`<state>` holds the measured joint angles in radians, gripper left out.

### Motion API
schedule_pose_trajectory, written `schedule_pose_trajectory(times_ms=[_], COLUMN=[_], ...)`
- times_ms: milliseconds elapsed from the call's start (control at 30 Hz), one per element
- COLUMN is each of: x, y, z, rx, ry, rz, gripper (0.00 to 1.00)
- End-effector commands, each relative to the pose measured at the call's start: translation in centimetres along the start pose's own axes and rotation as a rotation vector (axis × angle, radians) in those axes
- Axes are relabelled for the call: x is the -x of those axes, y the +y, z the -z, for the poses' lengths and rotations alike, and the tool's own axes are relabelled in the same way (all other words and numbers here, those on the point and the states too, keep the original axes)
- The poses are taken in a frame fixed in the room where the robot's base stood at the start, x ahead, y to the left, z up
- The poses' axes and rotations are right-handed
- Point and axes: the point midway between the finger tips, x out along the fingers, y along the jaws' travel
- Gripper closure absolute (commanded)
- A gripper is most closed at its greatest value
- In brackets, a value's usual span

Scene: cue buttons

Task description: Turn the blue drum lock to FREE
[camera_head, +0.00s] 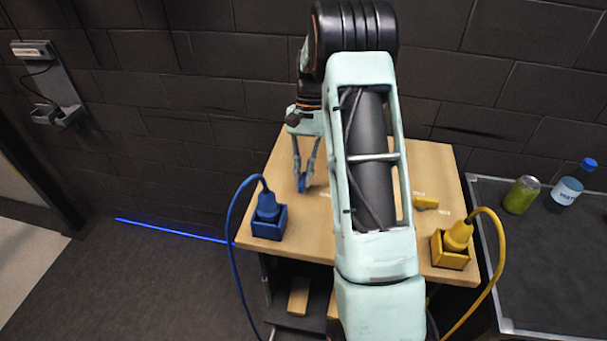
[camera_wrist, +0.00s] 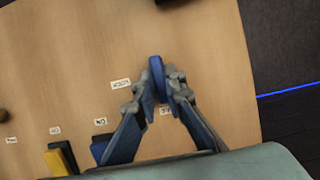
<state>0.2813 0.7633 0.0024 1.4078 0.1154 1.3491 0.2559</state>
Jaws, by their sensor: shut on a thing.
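The blue drum lock's handle (camera_wrist: 157,72) is an upright blue piece on the wooden table top (camera_wrist: 60,50). My gripper (camera_wrist: 160,88) is shut on it, with one fingertip on each side. Small white labels sit beside it; their words are too blurred to read surely. In the head view my gripper (camera_head: 303,182) reaches down at the table's left part, with a bit of blue (camera_head: 302,184) between its fingertips. The fingers hide the lock's base, so I cannot tell which label the handle points to.
A blue plug in its socket (camera_head: 268,221) stands at the table's front left, a yellow one (camera_head: 454,246) at the front right. A yellow handle (camera_head: 426,203) lies right of my arm. A dark side table (camera_head: 555,270) holds a green can (camera_head: 521,195) and a bottle (camera_head: 566,191).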

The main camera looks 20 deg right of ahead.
Motion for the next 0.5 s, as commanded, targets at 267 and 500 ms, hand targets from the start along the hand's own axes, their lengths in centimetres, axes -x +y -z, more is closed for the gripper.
schedule_pose_trajectory(times_ms=[267,500], x=[0.14,0.11], y=[-0.05,-0.05], z=[0.06,0.05], rx=[0.007,0.006], ry=[0.004,0.003], rz=[-0.001,-0.001], gripper=[1.00,0.76])
